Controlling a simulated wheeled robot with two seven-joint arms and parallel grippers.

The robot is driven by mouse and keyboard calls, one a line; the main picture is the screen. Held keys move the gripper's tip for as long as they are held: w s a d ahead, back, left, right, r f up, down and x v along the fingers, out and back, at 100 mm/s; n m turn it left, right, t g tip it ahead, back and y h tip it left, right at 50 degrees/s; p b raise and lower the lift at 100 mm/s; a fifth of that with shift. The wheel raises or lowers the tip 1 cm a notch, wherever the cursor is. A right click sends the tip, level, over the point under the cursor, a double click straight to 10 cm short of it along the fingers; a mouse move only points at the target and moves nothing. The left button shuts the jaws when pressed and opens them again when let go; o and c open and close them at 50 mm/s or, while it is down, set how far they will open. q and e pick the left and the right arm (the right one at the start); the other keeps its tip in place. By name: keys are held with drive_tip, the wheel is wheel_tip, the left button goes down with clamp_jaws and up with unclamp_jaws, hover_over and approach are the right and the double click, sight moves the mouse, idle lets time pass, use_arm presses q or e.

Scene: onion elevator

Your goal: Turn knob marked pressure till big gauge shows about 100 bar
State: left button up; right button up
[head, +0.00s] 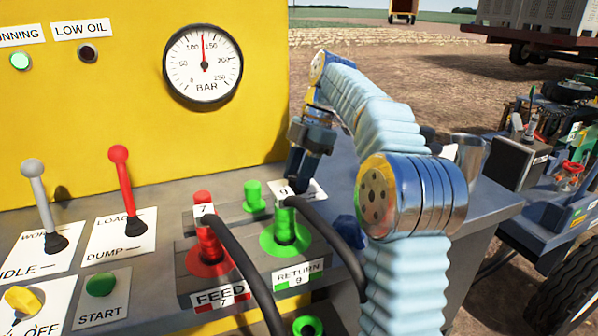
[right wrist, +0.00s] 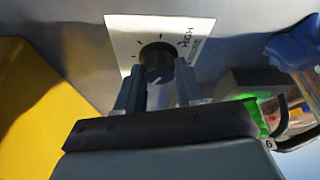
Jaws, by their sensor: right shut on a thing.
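The big gauge (head: 203,64) on the yellow panel is marked BAR, from 0 to 250. Its red needle points almost straight up, between 100 and 150, around 125. In the right wrist view the black knob (right wrist: 157,58) sits on a white plate (right wrist: 118,38) with tick marks and the word HIGH; a smaller word beside it is too blurred to read. My right gripper (right wrist: 158,92) is shut on the knob, one finger at each side. My left gripper is not in view.
Red FEED coupling (head: 208,245) and green RETURN coupling (head: 285,228), with black hoses, stand in front of the right gripper. Red (head: 120,180) and grey (head: 40,195) levers stand at left. A green lamp (head: 20,61) is lit.

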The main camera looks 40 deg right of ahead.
idle(0.3)
drive_tip(key=o, duration=1)
drive_tip(key=shift+o, duration=0.2)
